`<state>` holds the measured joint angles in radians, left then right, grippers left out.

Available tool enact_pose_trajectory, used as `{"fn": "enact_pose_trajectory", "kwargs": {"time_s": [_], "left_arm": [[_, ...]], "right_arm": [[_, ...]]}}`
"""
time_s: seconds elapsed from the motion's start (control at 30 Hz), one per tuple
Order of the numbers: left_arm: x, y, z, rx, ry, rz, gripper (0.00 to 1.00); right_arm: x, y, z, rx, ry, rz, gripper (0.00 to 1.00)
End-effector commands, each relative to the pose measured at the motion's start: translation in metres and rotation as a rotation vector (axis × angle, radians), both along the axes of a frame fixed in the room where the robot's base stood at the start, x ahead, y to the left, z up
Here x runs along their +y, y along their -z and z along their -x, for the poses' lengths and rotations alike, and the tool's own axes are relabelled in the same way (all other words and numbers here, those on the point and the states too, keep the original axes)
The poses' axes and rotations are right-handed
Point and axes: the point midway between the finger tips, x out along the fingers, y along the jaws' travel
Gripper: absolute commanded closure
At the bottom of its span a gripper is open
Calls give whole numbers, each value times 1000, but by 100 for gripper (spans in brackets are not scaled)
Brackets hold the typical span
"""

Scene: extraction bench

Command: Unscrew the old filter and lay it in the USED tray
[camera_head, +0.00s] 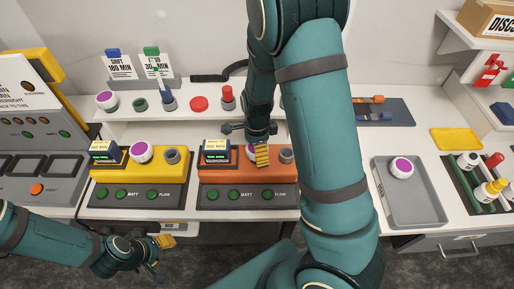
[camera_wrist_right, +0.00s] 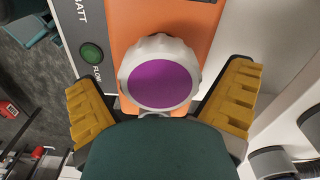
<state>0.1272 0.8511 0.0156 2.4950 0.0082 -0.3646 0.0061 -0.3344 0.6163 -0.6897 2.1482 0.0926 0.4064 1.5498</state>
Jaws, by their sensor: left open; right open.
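The orange unit (camera_head: 248,190) stands on the bench with a white ribbed filter with a purple face (camera_wrist_right: 160,83) on it. In the head view my right arm mostly hides that filter. My right gripper (camera_head: 262,153) is at the orange unit; in the right wrist view its yellow fingers (camera_wrist_right: 165,105) are open, one on each side of the filter, with gaps showing. A grey tray (camera_head: 411,213) at the right holds another purple-faced filter (camera_head: 401,168). I read no USED label on it. My left gripper (camera_head: 160,252) is open and empty, low in front of the bench.
A yellow unit (camera_head: 140,190) with its own purple-faced filter (camera_head: 141,152) stands left of the orange one. Another filter (camera_head: 107,99) sits on the back shelf (camera_head: 185,113). At the right are a flat yellow tray (camera_head: 457,139) and a rack of bottles (camera_head: 468,160).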

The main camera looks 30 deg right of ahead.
Motion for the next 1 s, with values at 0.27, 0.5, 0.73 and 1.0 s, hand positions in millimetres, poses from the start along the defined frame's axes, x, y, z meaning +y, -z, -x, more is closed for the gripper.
{"fn": "enact_pose_trajectory", "kwargs": {"time_s": [0.27, 0.5, 0.73, 1.0], "left_arm": [[0, 1, 0, 0, 0, 0, 53], [0, 1, 0, 0, 0, 0, 53], [0, 1, 0, 0, 0, 0, 53], [0, -4, 0, 0, 0, 0, 53]], "right_arm": [[0, 0, 0, 0, -4, -1, 70], [0, 0, 0, 0, -174, -2, 70], [0, 0, 0, 1, -334, 0, 0], [0, -1, 0, 3, -281, -1, 0]]}}
